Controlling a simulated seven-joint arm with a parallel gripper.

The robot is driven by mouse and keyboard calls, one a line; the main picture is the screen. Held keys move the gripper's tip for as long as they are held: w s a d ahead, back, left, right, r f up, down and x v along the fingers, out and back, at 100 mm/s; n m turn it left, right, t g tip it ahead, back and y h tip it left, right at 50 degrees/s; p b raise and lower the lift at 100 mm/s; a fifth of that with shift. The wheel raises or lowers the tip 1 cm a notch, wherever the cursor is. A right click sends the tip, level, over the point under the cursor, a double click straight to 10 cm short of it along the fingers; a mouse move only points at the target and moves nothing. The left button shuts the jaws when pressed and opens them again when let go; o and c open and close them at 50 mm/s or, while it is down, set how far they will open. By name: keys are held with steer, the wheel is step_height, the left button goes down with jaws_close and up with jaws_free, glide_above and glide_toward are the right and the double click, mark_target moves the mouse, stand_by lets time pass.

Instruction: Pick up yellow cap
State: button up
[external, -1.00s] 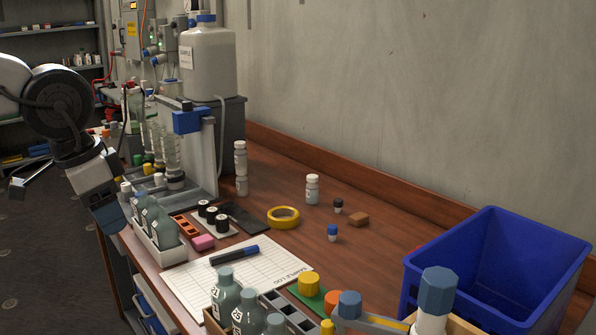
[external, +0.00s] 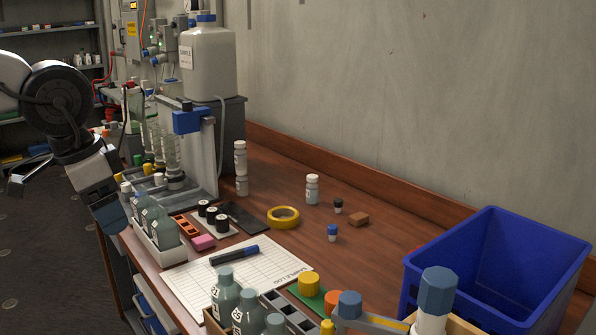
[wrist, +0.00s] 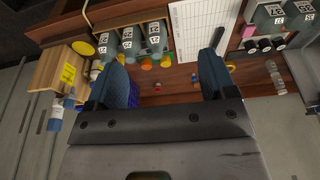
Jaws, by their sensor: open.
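A yellow cap (external: 309,284) stands on a green strip at the front of the bench in the external view, near an orange cap (external: 335,299). A smaller yellow piece (external: 327,327) shows at the bottom edge. In the wrist view a yellow round piece (wrist: 165,61) lies beside orange and green ones near the bottles; I cannot tell whether it is the same cap. My gripper (wrist: 163,70) is open and empty, its two dark blue fingers wide apart. In the external view my gripper (external: 108,212) hangs at the left bench edge, well away from the cap.
A blue bin (external: 425,270) stands at the right. Grey-green bottles (external: 226,292) stand in the front, with more in a white tray (external: 170,257) at the left. A yellow tape ring (external: 283,225), a sample sheet (external: 200,282) and small vials lie between. The middle right bench is fairly clear.

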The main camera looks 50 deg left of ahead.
steer(key=w+d+r+n+g+h, duration=0.1)
steer(key=w+r+n+h, duration=0.15)
steer(key=w+n, duration=0.45)
steer(key=w+d+r+n+h, duration=0.2)
steer(key=w+n+h, duration=0.2)
steer(key=w, duration=0.4)
steer(key=w+a+n+t+h, duration=0.25)
steer(key=w+n, duration=0.35)
steer(key=w, duration=0.3)
steer(key=w+a+n+t+h, duration=0.1)
steer(key=w+a+n+h, duration=0.25)
steer(key=w+n, duration=0.4)
steer(key=m, duration=0.2)
glide_toward(303, 275)
steer(key=x, duration=0.2)
steer(key=shift+w+d+f, duration=0.1)
steer(key=shift+d, duration=0.2)
steer(key=shift+d, duration=0.1)
steer(key=shift+x, duration=1.25)
